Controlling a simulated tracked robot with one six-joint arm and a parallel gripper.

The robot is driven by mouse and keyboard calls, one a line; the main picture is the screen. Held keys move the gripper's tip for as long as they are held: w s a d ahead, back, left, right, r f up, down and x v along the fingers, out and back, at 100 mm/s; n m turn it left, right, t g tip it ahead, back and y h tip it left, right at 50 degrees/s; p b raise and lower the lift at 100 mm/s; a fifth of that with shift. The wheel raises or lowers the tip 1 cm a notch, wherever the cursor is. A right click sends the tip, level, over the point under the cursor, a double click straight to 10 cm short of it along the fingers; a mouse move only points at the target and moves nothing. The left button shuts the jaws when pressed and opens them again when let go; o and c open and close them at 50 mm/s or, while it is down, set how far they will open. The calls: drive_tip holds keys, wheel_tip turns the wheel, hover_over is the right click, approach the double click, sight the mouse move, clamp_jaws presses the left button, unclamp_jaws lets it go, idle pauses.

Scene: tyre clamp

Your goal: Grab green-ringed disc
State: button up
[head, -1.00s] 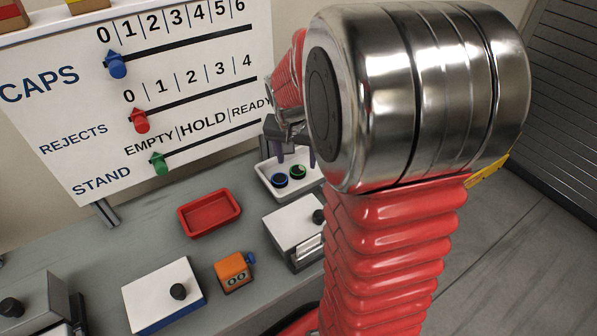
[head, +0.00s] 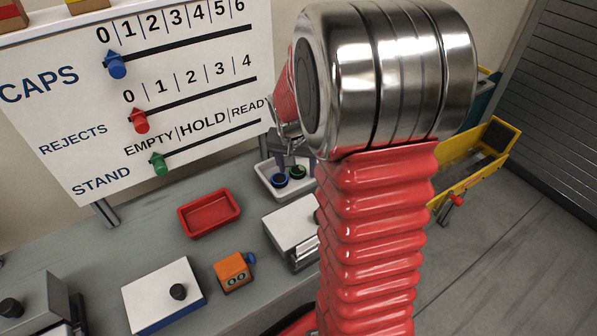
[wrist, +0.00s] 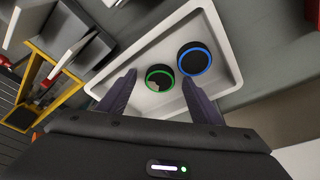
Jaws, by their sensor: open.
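The green-ringed disc (wrist: 159,78) is black with a bright green rim and a pale patch on its face. It lies in a white tray (wrist: 226,45), beside a blue-ringed disc (wrist: 196,59) to its right. In the head view the green-ringed disc (head: 297,172) is right of the blue-ringed one. My gripper (wrist: 160,80) is open, its two dark fingers reaching over the tray. In the wrist view the green-ringed disc appears between the fingertips, and the blue-ringed disc is by the right fingertip. I cannot tell the fingers' height above the discs.
A red tray (head: 209,213), an orange counter box (head: 234,272) and white boxes with black knobs stand on the grey bench. A board with sliders (head: 150,90) rises behind. A yellow bin (head: 470,165) is at the right. Bare bench lies left of the red tray.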

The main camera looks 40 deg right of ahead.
sight(297, 172)
drive_tip(key=shift+c, duration=0.7)
drive_tip(key=c, duration=1)
drive_tip(key=shift+r, duration=0.1)
wheel_tip(297, 172, up, 10)
